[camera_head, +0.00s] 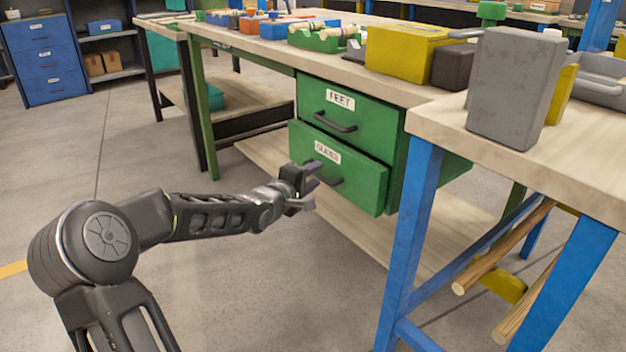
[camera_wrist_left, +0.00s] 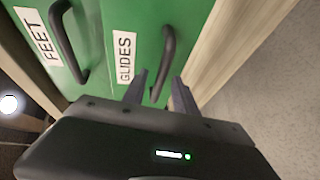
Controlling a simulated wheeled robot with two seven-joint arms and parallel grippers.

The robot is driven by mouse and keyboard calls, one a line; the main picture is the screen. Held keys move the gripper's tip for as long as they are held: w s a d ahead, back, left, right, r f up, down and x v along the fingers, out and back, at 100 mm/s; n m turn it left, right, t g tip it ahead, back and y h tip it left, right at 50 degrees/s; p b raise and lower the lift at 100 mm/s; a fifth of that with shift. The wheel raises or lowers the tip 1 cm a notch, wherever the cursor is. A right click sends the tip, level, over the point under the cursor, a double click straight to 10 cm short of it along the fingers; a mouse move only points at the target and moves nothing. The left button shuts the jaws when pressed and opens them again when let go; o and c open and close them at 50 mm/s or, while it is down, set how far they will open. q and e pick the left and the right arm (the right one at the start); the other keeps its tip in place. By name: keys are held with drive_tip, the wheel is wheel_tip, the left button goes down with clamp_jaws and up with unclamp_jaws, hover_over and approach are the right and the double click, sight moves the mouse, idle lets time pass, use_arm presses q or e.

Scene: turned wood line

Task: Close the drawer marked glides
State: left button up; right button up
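The green drawer marked glides (camera_head: 365,182) is the lower of two drawers under the wooden bench and stands partly pulled out, its front ahead of the feet drawer (camera_head: 365,122). Its dark bar handle (camera_head: 334,178) is partly hidden by my left gripper (camera_head: 313,178), which is at the left part of the drawer front. In the left wrist view the glides drawer (camera_wrist_left: 137,25) and its handle (camera_wrist_left: 169,45) are close. The fingers of my left gripper (camera_wrist_left: 158,90) are apart, with the handle's near end between them. I cannot tell whether they touch it. My right gripper is not in view.
A blue-legged table (camera_head: 440,120) with a grey block (camera_head: 512,85) stands at the right, near the drawers. A low wooden shelf (camera_head: 345,220) lies below the drawers. The bench top (camera_head: 290,62) holds several bins and boxes. The floor (camera_head: 240,290) in front is clear.

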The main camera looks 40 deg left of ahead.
use_arm(q)
drive_tip(key=shift+c, duration=0.3)
clamp_jaws()
idle(1.0)
